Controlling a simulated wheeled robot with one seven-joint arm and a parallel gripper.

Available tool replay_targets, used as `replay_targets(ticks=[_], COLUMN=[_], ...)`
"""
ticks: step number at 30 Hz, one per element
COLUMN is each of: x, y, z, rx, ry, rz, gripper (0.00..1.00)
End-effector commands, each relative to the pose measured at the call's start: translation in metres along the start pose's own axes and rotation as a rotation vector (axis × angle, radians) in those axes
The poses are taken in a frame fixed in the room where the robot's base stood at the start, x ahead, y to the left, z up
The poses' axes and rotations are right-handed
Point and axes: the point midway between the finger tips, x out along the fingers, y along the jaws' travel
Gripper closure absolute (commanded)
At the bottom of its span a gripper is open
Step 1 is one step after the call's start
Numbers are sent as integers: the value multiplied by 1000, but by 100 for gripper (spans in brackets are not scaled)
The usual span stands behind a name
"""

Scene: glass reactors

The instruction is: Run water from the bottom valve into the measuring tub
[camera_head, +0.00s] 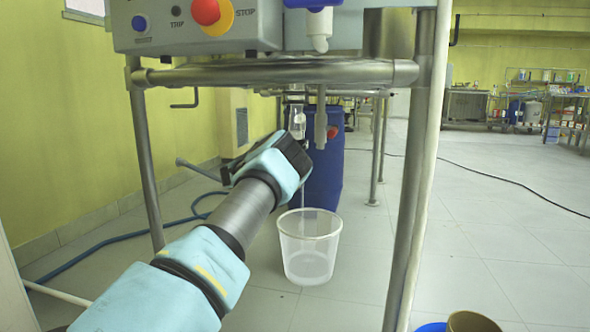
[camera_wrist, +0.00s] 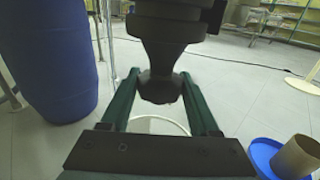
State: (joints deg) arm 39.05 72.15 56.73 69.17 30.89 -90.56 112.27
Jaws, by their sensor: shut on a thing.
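My gripper (camera_head: 291,155) reaches under the steel frame, above and slightly left of the clear measuring tub (camera_head: 310,224). In the wrist view its green fingers (camera_wrist: 160,80) stand on both sides of a dark, flared valve knob (camera_wrist: 158,52) and are shut on it. In the head view my gripper hides the knob, and the glass outlet (camera_head: 297,121) shows just above it. A thin pale line, like a water stream, drops from beside my gripper into the tub. The tub stands upright on the floor; its water level is hard to tell. Its rim also shows in the wrist view (camera_wrist: 184,127).
A blue drum (camera_head: 328,170) stands behind the tub. Steel frame legs (camera_head: 412,165) stand to either side. A blue hose (camera_head: 110,246) lies on the left floor. A brown cylinder (camera_head: 470,322) and a blue thing (camera_head: 430,327) are at the lower right. The right floor is mostly clear.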

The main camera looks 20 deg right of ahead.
Motion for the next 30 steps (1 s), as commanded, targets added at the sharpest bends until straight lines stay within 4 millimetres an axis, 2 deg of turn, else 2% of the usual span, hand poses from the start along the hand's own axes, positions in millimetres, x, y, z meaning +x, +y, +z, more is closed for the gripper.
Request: replay_targets(ticks=[12, 19, 28, 29, 30], x=[-1, 1, 0, 0, 0], y=[1, 0, -1, -1, -1], z=[-2, 0, 1, 1, 1], rx=[3, 1, 0, 0, 0], ry=[-1, -1, -1, -1, -1], rz=[-290, -366, -378, -378, -378], gripper=[87, 87, 87, 35, 30])
